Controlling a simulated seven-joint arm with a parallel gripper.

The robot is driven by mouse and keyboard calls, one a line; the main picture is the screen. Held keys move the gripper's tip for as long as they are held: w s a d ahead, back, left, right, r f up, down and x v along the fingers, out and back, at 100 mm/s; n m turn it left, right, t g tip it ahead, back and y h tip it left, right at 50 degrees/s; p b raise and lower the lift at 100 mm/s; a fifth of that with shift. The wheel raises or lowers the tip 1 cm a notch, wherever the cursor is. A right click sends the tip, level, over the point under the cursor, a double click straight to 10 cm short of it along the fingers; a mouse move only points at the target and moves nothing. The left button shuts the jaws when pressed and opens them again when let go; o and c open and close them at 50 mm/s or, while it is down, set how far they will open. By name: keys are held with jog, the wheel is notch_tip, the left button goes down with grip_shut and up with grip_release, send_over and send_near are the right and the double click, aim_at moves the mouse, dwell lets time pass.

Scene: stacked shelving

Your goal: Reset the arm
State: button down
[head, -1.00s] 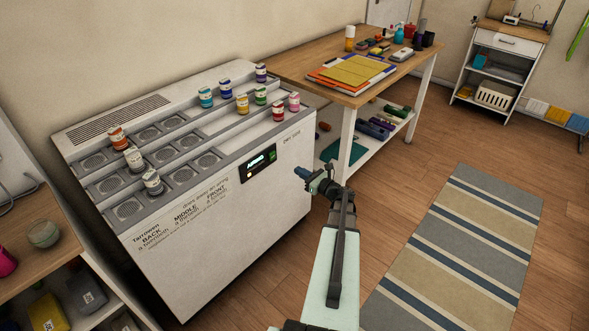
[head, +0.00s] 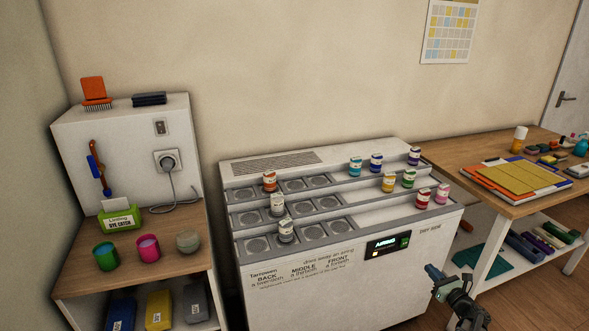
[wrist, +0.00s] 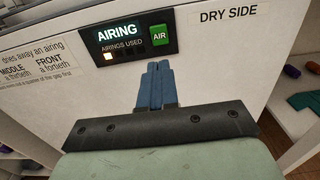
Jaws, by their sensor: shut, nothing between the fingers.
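My gripper (head: 433,271) is at the lower right of the head view, in front of the white machine's front face. In the wrist view its blue fingers (wrist: 158,86) are together, with nothing between them. They point at the machine's front just below the green AIR button (wrist: 159,36) and the lit AIRING display (wrist: 117,34). I cannot tell whether the fingertips touch the panel.
The white machine (head: 340,290) carries several jars on three stepped rows, some at the left and some at the right. A wooden side table (head: 170,270) with cups stands left. A workbench (head: 510,205) stands right.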

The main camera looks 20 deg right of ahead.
jog(key=shift+n, duration=0.3)
jog(key=s+a+f+n+g+y, duration=0.2)
jog(key=s+a+f+n+g, duration=0.5)
jog(key=a+f+n, duration=0.25)
jog(key=s+a+f+n+g+y, duration=0.2)
jog(key=s+a+f+n+g, duration=0.55)
jog(key=f+n, duration=0.3)
jog(key=s+a+f+n+g+h, duration=0.1)
jog(key=s+a+f+n+g, duration=0.2)
jog(key=a, duration=0.9)
jog(key=s+a+f+n+g+h, duration=0.1)
jog(key=s+a+f+n+g, duration=0.2)
jog(key=a, duration=0.9)
jog(key=s+a+f+n+g+h, duration=0.2)
jog(key=s+a+n, duration=0.6)
jog(key=a, duration=0.4)
jog(key=shift+f+n+g, duration=0.7)
jog(key=shift+g, duration=0.45)
dwell(0.9)
